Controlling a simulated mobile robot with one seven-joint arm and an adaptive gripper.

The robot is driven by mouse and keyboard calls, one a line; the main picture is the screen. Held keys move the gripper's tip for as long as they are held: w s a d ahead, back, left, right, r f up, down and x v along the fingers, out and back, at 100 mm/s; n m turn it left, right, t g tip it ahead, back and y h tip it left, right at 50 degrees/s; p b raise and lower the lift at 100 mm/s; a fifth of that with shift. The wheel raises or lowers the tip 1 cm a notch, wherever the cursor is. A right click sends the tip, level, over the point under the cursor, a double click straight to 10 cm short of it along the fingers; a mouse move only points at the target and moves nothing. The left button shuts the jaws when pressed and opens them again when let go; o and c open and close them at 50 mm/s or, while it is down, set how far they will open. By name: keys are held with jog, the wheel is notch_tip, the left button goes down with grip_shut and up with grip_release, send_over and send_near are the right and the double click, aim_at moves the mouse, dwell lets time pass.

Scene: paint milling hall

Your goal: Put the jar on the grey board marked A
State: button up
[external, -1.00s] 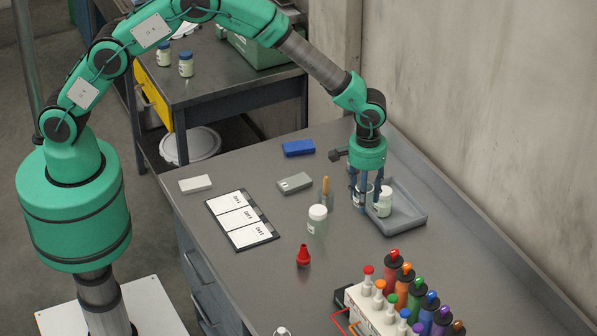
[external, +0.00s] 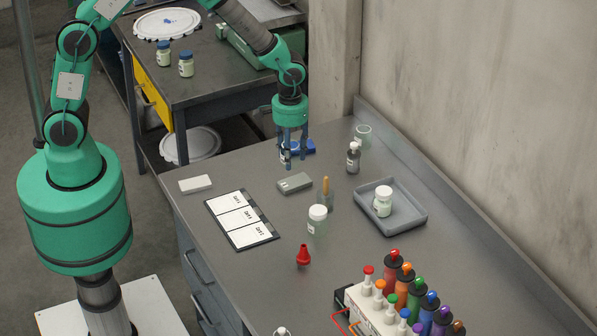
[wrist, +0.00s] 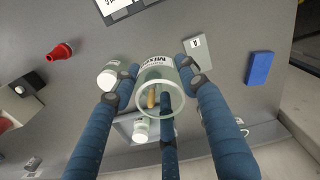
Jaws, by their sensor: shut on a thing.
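My gripper (external: 287,163) is shut on a clear open jar (wrist: 160,72) with a white label, seen mouth-on in the wrist view. In the external view the fingers mostly hide the jar, which appears held above the bench near the blue block. A flat grey board (external: 295,183) lies on the bench, just nearer the camera than my gripper. It also shows in the wrist view (wrist: 203,60), beside the jar, with a small white tag whose letter is too small to read surely.
A blue block (external: 304,146) lies behind my gripper. A wooden-handled tool (external: 326,186) and a white-lidded jar (external: 317,220) stand right of the board. A grey tray (external: 408,222) holds another white-lidded jar (external: 383,201). A dark bottle (external: 353,160) and an empty glass (external: 363,134) stand behind.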

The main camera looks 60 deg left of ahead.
jog(key=s+a+f, duration=0.1)
jog(key=s+a, duration=0.9)
jog(key=a, duration=0.1)
notch_tip(320, 180, down, 8)
jog(key=shift+b, duration=0.35)
jog(key=shift+f, duration=0.1)
send_over(295, 181)
jog(key=shift+f, duration=0.75)
jog(key=shift+f, duration=0.1)
jog(key=shift+f, duration=1.65)
jog(key=shift+f, duration=0.2)
